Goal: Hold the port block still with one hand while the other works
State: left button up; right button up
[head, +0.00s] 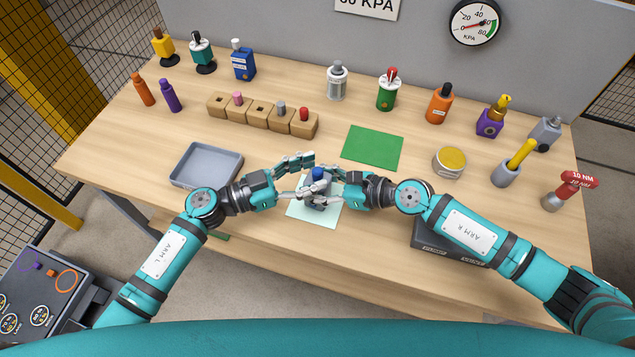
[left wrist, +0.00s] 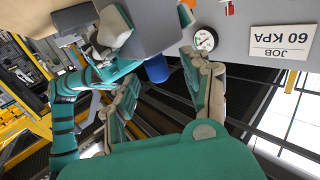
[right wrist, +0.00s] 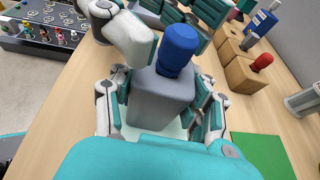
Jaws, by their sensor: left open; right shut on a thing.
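The port block, a grey block with a blue top piece, stands over a pale mat (head: 302,212) at the table's front middle. Its grey body (right wrist: 158,100) and blue top (right wrist: 178,48) are clearest in the right wrist view. The blue top also shows in the head view (head: 319,173) and the left wrist view (left wrist: 156,68). My right gripper (head: 325,188) is shut on the grey body, one finger on each side. My left gripper (head: 305,176) is open, its fingers spread near the blue top. In the head view the fingers hide much of the block.
A grey tray (head: 206,166) lies to the left and a green mat (head: 373,147) behind. A wooden rack (head: 262,114), several bottles and a yellow-lidded jar (head: 449,162) stand further back. A dark box (head: 432,237) sits under my right arm. A gauge (head: 475,22) hangs on the panel.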

pick_arm(q)
jog(key=shift+x, duration=1.05)
jog(key=shift+c, duration=0.2)
grip_shut()
jog(key=c, duration=0.9)
grip_release()
jog(key=shift+a, duration=0.1)
grip_shut()
